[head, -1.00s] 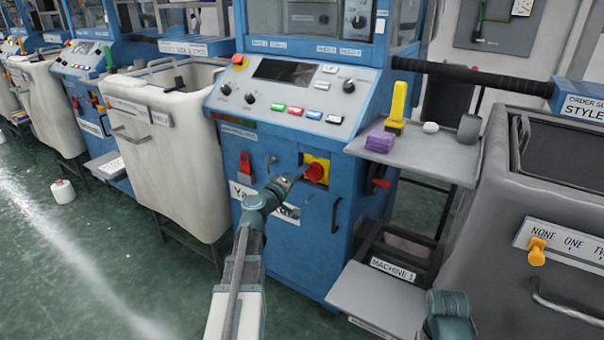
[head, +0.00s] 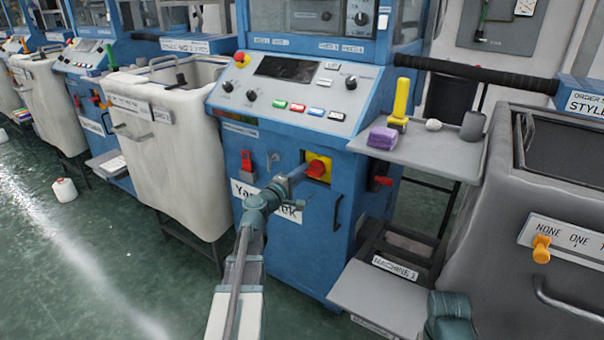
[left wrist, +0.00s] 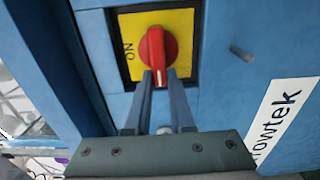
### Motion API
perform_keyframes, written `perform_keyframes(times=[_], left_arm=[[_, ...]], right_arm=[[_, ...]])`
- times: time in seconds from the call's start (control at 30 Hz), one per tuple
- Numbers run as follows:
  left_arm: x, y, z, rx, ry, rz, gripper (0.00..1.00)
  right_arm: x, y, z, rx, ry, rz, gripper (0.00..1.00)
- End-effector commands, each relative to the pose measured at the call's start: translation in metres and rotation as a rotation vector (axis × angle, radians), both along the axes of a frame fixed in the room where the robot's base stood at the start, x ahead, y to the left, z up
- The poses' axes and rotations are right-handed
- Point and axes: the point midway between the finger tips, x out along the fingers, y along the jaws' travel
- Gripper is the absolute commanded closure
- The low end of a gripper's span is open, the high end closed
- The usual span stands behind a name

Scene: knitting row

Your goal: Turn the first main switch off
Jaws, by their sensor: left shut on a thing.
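The main switch is a red rotary knob (head: 316,168) on a yellow plate (head: 325,160), set in the front of the nearest blue machine. In the left wrist view the knob (left wrist: 157,50) fills the upper middle, its white mark pointing down at my fingers. The word ON stands on the plate to its left. My left gripper (head: 301,173) reaches the knob from the left. In the left wrist view its two fingers (left wrist: 160,78) are shut on the knob's lower part. Part of my right arm shows at the bottom right of the head view; its gripper does not.
A grey shelf (head: 430,152) with small items juts out at the right. A white bin (head: 165,180) stands left of the machine.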

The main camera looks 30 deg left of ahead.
Motion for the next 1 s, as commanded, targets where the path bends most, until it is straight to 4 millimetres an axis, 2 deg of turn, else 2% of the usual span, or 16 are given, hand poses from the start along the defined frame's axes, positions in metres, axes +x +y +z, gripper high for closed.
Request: perform_keyframes(times=[0.3,0.33,0.47,0.5,0.8,0.87,1.0], left_arm=[[0.000,0.000,0.000,-0.003,0.000,0.001,1.00],[0.000,0.000,0.000,-0.003,0.000,0.001,0.75],[0.000,0.000,0.000,-0.002,0.000,0.001,0.52],[0.000,0.000,0.000,-0.002,0.000,0.001,0.49],[-0.002,0.000,0.000,-0.001,0.000,0.001,0.49],[-0.007,0.000,0.000,-0.001,0.000,0.001,0.49],[-0.031,0.000,0.000,-0.001,0.000,0.004,0.49]], right_arm=[[0.000,0.000,0.000,0.000,0.000,0.000,0.50],[0.000,0.000,0.000,0.000,0.000,0.000,0.50],[0.000,0.000,0.000,0.000,0.000,0.000,0.50],[0.000,0.000,0.000,0.000,0.000,0.000,0.50],[0.000,0.000,0.000,0.000,0.000,0.000,0.50],[0.000,0.000,0.000,0.000,0.000,0.000,0.50],[0.000,0.000,0.000,0.000,0.000,0.000,0.50]])
